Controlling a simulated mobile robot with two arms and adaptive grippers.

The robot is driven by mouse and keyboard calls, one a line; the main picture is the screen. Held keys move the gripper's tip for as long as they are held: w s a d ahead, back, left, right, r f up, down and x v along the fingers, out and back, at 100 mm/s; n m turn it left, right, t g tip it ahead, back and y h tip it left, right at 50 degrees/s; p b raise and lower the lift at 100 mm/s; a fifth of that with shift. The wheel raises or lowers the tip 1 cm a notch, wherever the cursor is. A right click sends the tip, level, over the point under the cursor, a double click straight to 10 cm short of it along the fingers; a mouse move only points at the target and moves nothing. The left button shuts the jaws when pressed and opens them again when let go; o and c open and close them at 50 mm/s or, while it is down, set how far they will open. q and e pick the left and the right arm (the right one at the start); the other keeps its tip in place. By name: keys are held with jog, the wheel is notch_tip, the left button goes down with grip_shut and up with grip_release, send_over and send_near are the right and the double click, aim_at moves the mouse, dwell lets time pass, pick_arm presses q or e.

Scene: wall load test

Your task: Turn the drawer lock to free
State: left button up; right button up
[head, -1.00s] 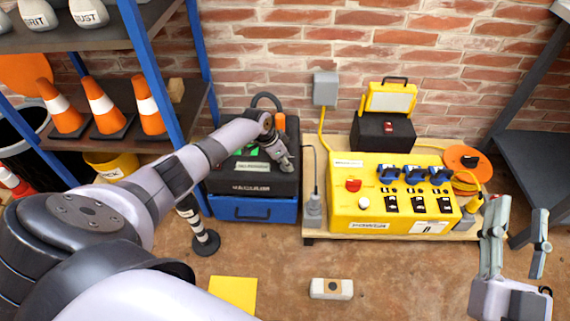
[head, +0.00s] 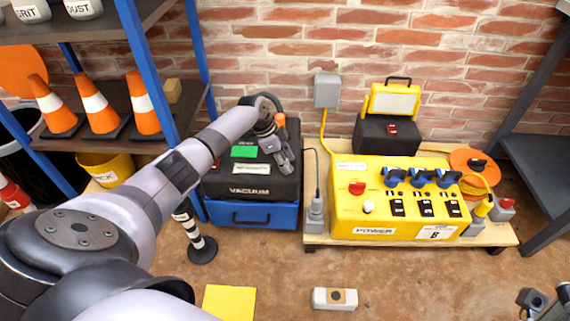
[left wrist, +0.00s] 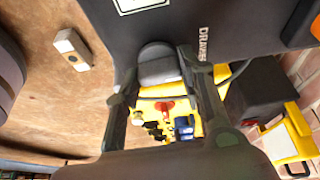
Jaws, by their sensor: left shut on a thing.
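The black vacuum unit (head: 284,188) sits on a blue drawer box (head: 222,214) whose front looks closed. Its top carries a green patch (head: 243,151) and a white label. My left gripper (head: 283,163) reaches down to the right part of this top. In the left wrist view its fingers close on the two sides of a dark rounded knob (left wrist: 160,66), which I take as the drawer lock; lettering starting "DRAW" is beside it on the dark surface. The lock's setting cannot be read. My right gripper (head: 546,300) shows only partly at the lower right; its jaws are unclear.
A yellow power box (head: 345,216) with switches stands on a pallet right of the vacuum. A blue-post shelf (head: 155,85) with cones is at the left. A striped post (head: 196,240) stands before the drawer box. Floor in front holds a yellow sheet (head: 229,302) and a small white block (head: 323,299).

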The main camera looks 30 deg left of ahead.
dwell(0.4)
pick_arm(q)
jog(key=o, duration=1.1)
jog(key=shift+o, duration=0.2)
jog(key=v, duration=1.2)
jog(key=shift+w, duration=0.2)
